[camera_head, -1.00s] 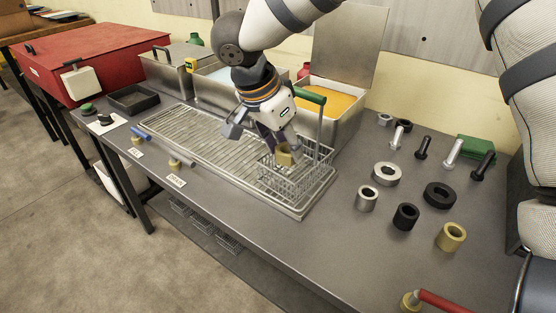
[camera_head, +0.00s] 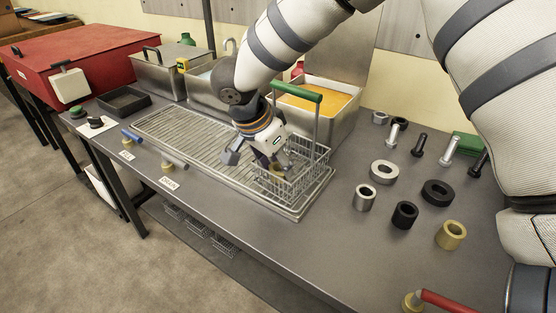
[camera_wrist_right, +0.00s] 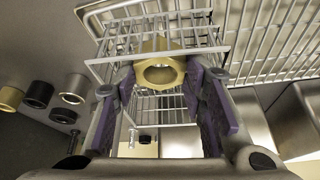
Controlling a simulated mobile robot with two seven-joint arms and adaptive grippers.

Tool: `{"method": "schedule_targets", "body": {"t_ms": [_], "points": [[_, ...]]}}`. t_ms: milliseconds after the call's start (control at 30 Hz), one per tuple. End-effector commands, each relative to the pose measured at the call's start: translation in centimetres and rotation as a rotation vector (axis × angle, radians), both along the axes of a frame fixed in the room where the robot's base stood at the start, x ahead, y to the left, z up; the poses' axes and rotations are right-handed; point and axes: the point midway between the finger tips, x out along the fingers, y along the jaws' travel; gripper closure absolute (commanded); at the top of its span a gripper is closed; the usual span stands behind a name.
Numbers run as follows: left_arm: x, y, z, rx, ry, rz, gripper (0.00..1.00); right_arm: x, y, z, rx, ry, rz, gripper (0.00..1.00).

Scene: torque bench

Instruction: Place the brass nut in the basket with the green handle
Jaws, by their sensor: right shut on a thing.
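The brass nut (camera_wrist_right: 160,72) is a hexagonal ring held between the purple-padded fingers of my right gripper (camera_wrist_right: 165,90) in the right wrist view. In the head view my right gripper (camera_head: 270,165) is low at the wire basket (camera_head: 300,185), with the nut (camera_head: 277,172) between its fingers. The basket has an upright green handle (camera_head: 298,92) and stands on the grated tray. The nut appears within the basket's opening; whether it touches the basket floor I cannot tell. The basket's wires also show behind the nut in the right wrist view (camera_wrist_right: 150,22). My left gripper is not seen.
The grated tray (camera_head: 180,140) runs left of the basket. A metal bin with orange contents (camera_head: 320,98) stands behind it. Several rings, including a yellow one (camera_head: 450,235), and several bolts lie on the bench at right. A red-handled tool (camera_head: 440,300) is at the front edge.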

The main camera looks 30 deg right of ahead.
Motion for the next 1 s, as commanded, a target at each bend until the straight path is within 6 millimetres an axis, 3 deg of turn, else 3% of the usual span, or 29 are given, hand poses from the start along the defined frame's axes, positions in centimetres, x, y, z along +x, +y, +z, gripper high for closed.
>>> {"method": "schedule_targets", "body": {"t_ms": [133,167,233,567,1000], "points": [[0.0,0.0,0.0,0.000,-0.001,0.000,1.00,0.0,0.0,-0.1,0.000,-0.002,0.000,0.98],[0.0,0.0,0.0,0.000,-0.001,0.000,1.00,0.0,0.0,-0.2,0.000,-0.001,-0.001,0.55],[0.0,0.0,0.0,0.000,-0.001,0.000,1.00,0.0,0.0,-0.2,0.000,-0.001,-0.001,0.42],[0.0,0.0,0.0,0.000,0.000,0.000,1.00,0.0,0.0,0.4,0.000,-0.002,0.000,0.42],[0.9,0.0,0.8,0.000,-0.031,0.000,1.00,-0.6,3.9,10.6,0.001,-0.004,0.000,0.42]]}}
